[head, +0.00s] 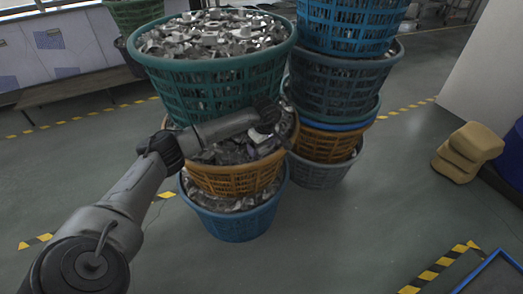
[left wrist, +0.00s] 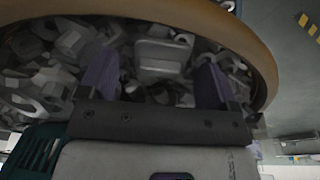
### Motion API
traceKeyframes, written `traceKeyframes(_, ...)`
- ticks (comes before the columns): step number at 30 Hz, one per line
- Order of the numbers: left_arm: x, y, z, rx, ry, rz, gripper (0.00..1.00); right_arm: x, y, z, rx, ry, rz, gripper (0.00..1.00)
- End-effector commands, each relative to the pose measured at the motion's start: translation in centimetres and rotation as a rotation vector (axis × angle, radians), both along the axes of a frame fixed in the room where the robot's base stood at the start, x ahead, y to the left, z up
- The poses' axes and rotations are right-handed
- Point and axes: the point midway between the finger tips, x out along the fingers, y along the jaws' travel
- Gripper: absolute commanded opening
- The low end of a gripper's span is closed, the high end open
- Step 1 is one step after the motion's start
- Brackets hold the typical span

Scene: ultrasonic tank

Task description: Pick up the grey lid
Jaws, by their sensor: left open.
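My left gripper (head: 270,112) reaches over the orange basket (head: 215,183), the middle one of the front stack, just below the green basket. In the left wrist view my left gripper (left wrist: 155,82) is open, with its two purplish fingers spread over grey metal parts. A pale grey, rounded rectangular piece (left wrist: 160,55) lies between and beyond the fingers; it looks like the grey lid, though I cannot be sure. I see no finger touching it. In the head view I cannot pick the lid out with certainty among the parts. My right gripper is not in view.
The green basket (head: 215,78), full of metal parts, sits above the orange one, leaving a narrow gap. A blue basket (head: 240,225) is at the bottom. Another basket stack (head: 335,90) stands close on the right. The floor in front is clear.

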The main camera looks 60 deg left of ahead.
Motion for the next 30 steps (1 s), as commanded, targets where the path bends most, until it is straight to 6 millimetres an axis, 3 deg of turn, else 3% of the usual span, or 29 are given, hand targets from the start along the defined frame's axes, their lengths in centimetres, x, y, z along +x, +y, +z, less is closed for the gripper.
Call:
traceKeyframes(2, 0.0, 0.0, 0.0, 0.0, 0.0, 0.0, 0.82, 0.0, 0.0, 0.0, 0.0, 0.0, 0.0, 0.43)
traceKeyframes(18, 0.0, 0.0, 0.0, 0.0, 0.0, 0.0, 0.3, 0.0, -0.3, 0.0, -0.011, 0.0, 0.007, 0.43)
traceKeyframes(30, 0.0, 0.0, 1.0, 0.0, -0.002, 0.0, 0.29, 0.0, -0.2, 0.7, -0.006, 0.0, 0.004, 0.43)
